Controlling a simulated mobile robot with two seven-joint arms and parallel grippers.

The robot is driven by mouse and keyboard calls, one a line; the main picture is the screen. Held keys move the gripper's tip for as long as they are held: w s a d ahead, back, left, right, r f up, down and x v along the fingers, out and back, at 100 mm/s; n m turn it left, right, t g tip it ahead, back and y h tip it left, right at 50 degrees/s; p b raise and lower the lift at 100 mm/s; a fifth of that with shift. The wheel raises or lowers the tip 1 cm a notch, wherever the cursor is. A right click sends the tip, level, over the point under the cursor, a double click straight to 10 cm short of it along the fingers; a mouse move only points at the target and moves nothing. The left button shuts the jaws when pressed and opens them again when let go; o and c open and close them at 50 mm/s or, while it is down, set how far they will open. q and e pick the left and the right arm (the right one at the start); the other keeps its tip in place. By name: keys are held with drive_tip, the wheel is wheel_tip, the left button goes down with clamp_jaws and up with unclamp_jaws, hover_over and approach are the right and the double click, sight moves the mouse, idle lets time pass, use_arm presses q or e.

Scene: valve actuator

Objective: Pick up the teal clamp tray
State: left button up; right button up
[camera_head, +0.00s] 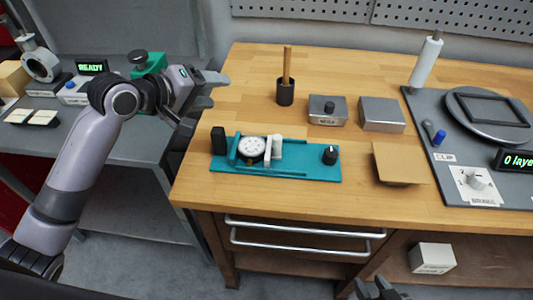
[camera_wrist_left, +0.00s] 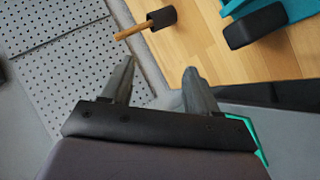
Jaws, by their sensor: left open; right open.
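The teal clamp tray (camera_head: 300,173) lies flat near the front left of the wooden table in the head view. It carries a white round dial part (camera_head: 251,149), white clamp pieces and a black knob (camera_head: 330,155). A black block (camera_head: 218,141) stands at its left end. A corner of the tray (camera_wrist_left: 304,38) shows at the upper right of the left wrist view. My left gripper (camera_head: 218,91) is open and empty, above the table's left edge, behind and left of the tray. It also shows open in the left wrist view (camera_wrist_left: 157,82). My right gripper (camera_head: 378,288) is open at the bottom edge, in front of the table.
On the table (camera_head: 240,75) are a black cup with a wooden stick (camera_head: 286,92), a grey lidded box (camera_head: 328,110), a metal block (camera_head: 382,114), a tan board (camera_head: 400,163) and a grey panel station (camera_head: 425,105). A grey side bench (camera_head: 110,140) stands left. Drawer handles (camera_head: 305,228) protrude in front.

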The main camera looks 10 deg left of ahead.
sight(217, 130)
use_arm(q)
drive_tip(key=s+r+m+g+y, duration=0.1)
drive_tip(key=s+m+g+y, duration=0.5)
drive_tip(key=y, duration=0.1)
drive_tip(key=x, duration=1.1)
drive_tip(key=shift+w+d+f, duration=0.1)
drive_tip(key=shift+d+f, duration=0.05)
drive_tip(key=shift+d, duration=0.2)
clamp_jaws()
